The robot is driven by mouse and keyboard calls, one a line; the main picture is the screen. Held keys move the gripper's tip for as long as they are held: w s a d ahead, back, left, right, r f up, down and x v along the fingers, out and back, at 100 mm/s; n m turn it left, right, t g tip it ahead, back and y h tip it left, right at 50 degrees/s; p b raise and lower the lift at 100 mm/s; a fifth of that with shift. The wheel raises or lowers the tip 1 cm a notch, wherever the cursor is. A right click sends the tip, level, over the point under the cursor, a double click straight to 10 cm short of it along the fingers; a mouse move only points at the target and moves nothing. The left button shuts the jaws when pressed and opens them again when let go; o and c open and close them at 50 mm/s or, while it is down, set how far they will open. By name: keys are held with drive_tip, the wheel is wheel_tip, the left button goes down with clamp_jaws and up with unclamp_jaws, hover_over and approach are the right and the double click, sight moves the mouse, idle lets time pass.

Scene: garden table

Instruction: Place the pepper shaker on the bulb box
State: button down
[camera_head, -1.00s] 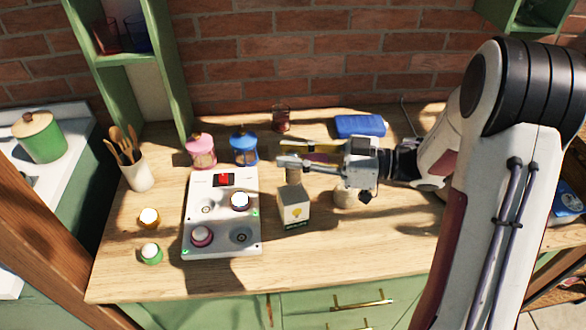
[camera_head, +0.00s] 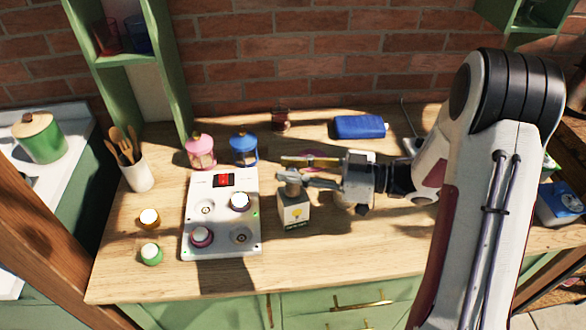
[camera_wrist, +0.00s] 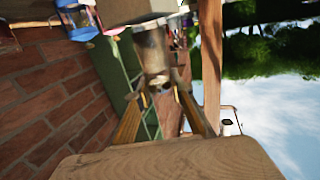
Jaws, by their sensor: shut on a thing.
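The bulb box (camera_head: 294,214) is a small pale carton with a yellow bulb picture and a dark lower band. It stands upright on the table, just right of the white panel. My gripper (camera_head: 288,174) is shut on the pepper shaker (camera_head: 291,187), a small grey-brown cylinder, directly above the box. The shaker's bottom appears at or very near the box top; I cannot tell if they touch. In the wrist view the shaker (camera_wrist: 152,52) shows between the fingers of my gripper (camera_wrist: 161,95), partly blurred.
The white panel (camera_head: 222,178) with several knobs lies close left of the box. Pink (camera_head: 201,152) and blue (camera_head: 244,149) lanterns stand behind it. A dark reddish glass (camera_head: 281,119) and a blue case (camera_head: 360,127) are at the back. Table front of the box is clear.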

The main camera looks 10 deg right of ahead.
drive_tip(key=shift+f, duration=0.25)
drive_tip(key=c, duration=1.8)
unclamp_jaws()
drive_tip(key=shift+r, duration=0.15)
drive_tip(key=shift+v, duration=6)
